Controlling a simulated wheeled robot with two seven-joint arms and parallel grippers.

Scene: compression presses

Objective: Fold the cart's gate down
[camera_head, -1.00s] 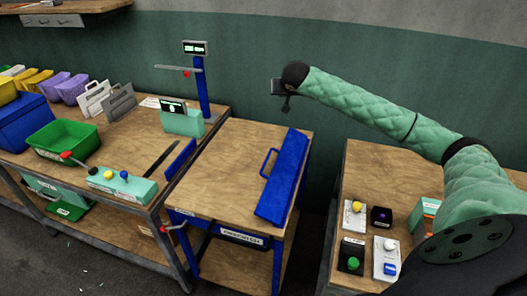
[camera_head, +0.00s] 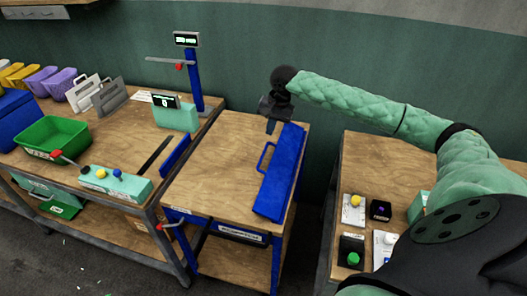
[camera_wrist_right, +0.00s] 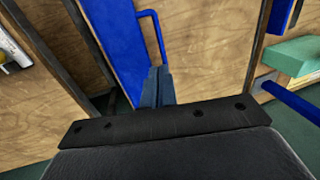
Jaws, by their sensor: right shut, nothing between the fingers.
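The cart (camera_head: 215,175) has a wooden top on a blue frame. A long blue panel (camera_head: 282,175) with a blue loop handle (camera_head: 265,157) stands along its right side. A smaller blue panel (camera_head: 175,155) stands upright at its left edge. I cannot tell for sure which panel is the gate. My right gripper (camera_head: 270,127) is shut and empty, pointing down above the cart's far right, near the far end of the long panel. In the right wrist view its fingertips (camera_wrist_right: 157,85) overlap the long panel (camera_wrist_right: 118,45) and the handle (camera_wrist_right: 153,35); contact is unclear. My left gripper is out of view.
A bench on the left holds a green bin (camera_head: 52,137), a button box (camera_head: 115,183) and a scale display post (camera_head: 193,80). A bench on the right carries several small button boxes (camera_head: 352,250). The cart's top is clear left of the handle.

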